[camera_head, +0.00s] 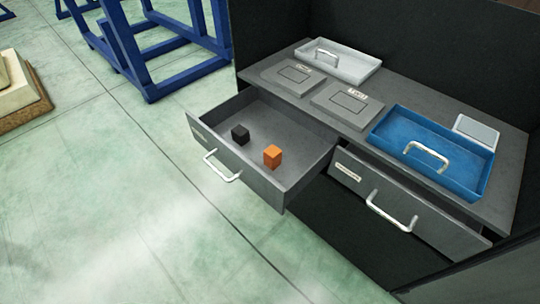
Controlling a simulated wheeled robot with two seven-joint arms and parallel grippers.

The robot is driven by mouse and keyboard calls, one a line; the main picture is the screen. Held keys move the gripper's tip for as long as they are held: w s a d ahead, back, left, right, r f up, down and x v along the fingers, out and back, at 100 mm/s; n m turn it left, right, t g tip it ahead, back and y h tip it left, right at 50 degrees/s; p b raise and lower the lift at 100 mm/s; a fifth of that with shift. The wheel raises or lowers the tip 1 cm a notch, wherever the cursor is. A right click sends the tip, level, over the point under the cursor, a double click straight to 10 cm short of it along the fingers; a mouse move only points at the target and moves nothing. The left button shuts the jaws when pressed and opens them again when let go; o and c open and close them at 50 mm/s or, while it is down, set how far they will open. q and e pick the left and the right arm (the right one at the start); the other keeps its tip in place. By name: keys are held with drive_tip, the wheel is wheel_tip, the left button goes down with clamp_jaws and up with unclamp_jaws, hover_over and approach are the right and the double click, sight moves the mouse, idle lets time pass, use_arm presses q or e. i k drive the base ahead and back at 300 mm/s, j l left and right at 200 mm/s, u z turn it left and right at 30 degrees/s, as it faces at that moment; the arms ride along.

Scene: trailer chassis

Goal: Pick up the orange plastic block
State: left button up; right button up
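The orange block (272,156) is a small cube. It sits on the floor of the open left drawer (300,150), near the drawer's front wall. A black block (240,134) lies in the same drawer, to the left of the orange one, with a gap between them. Neither of my grippers shows in the head view.
The right drawer (404,205) is open only a little. The grey top (400,95) holds a blue tray with a handle (435,150), a white tray (338,62) and flat plates. A blue frame (150,45) stands at upper left.

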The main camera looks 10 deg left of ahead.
sight(272, 155)
drive_tip(key=i+l+u, duration=0.3)
drive_tip(key=l, duration=0.35)
drive_tip(key=i+l+u, duration=0.15)
drive_tip(key=l, duration=0.2)
drive_tip(key=i+l+u, duration=0.15)
drive_tip(key=l, duration=0.2)
drive_tip(key=k, duration=0.2)
drive_tip(key=i, duration=0.2)
